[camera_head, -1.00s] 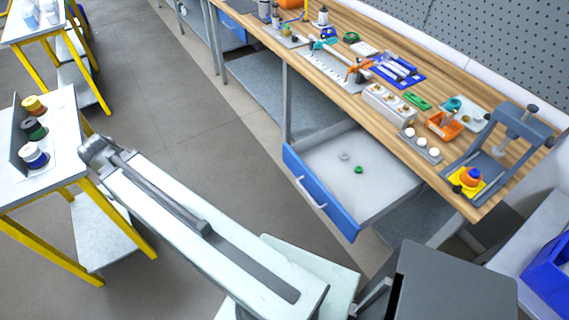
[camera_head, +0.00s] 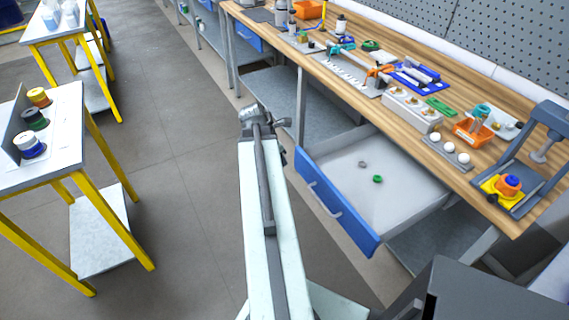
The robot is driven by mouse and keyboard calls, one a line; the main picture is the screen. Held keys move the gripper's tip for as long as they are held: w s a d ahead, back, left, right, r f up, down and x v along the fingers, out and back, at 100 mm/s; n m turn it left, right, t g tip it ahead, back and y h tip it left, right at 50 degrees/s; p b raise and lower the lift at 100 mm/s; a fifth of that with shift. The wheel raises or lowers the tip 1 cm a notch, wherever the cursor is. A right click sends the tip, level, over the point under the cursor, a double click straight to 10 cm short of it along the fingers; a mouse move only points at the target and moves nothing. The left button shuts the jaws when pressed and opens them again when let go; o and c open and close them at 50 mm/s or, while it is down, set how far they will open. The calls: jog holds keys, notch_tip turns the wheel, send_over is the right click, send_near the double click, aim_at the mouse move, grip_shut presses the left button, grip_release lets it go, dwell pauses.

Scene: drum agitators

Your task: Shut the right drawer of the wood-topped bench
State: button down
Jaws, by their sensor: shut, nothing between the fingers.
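The wood-topped bench (camera_head: 462,188) runs along the right side. Its right drawer (camera_head: 338,209), with a blue front and a pale handle, is pulled well out. A small grey ring (camera_head: 362,164) and a green ring (camera_head: 377,179) lie on the drawer floor. My pale arm reaches up the middle of the view. Its grey far end is to the left of the drawer front, with a visible gap of floor between arm and front lower down. I cannot make out my gripper's fingers; they seem hidden at or beyond that end.
A yellow-legged table (camera_head: 69,146) with several paint pots stands at the left. Open floor (camera_head: 190,190) lies between it and my arm. A grey clamp frame (camera_head: 545,150) and an orange bin (camera_head: 473,132) sit on the bench top. A dark grey box (camera_head: 485,295) is at lower right.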

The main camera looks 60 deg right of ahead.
aim_at(296, 165)
jog(key=shift+s+d+f+b, duration=0.6)
jog(key=shift+d+f+b, duration=0.1)
jog(key=shift+d+f, duration=0.25)
jog(key=shift+s+d+f+b, duration=0.55)
jog(key=shift+d+f+b, duration=0.2)
jog(key=shift+f, duration=0.25)
jog(key=shift+s+d+f+b, duration=0.6)
jog(key=shift+d+f+b, duration=0.05)
jog(key=shift+d+f, duration=0.35)
